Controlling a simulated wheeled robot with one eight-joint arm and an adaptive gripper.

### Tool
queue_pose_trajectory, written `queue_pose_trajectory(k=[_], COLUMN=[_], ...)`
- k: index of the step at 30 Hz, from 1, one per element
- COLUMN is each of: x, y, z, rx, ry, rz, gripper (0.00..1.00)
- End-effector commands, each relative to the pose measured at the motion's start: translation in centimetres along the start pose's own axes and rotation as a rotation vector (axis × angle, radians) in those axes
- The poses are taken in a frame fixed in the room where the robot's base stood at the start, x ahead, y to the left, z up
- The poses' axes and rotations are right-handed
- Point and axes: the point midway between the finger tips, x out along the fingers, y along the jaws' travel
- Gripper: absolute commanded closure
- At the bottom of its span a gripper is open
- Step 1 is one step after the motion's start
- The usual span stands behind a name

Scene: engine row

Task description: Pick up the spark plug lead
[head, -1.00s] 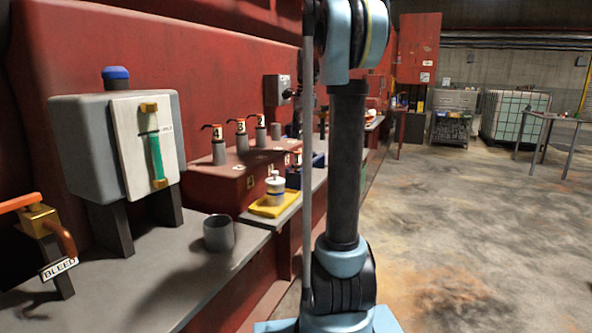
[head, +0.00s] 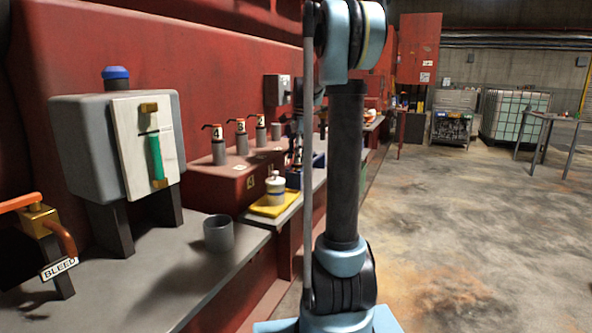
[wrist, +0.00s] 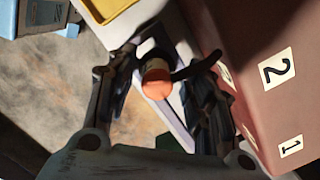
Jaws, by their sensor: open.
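A spark plug lead with an orange end (wrist: 157,80) and a black bent boot shows in the wrist view, between the fingers of my gripper (wrist: 163,68). The gripper is open around it, with a finger on each side; I cannot tell whether either touches it. In the head view my gripper (head: 297,133) is partly hidden behind my arm, in front of the engine block, and the lead there is hidden. Numbered leads, marked 4 (head: 217,132), 3 (head: 240,126) and 2 (head: 260,121), stand on the red block.
The red block (wrist: 240,35) with labels 2 and 1 rises close to the right of the gripper. A yellow tray (wrist: 108,8) is above in the wrist view.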

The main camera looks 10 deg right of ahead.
Motion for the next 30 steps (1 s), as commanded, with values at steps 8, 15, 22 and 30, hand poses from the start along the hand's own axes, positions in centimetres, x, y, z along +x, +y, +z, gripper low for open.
queue_pose_trajectory(k=[8, 15, 22, 30], x=[0.0, 0.0, -0.5, -4.6], y=[0.0, 0.0, 0.0, 0.0], z=[0.0, 0.0, 0.0, 0.6], rx=[0.0, 0.0, 0.0, 0.0], ry=[0.0, 0.0, 0.0, 0.0], rz=[0.0, 0.0, 0.0, 0.0], gripper=[0.93, 1.0, 1.0, 1.0])
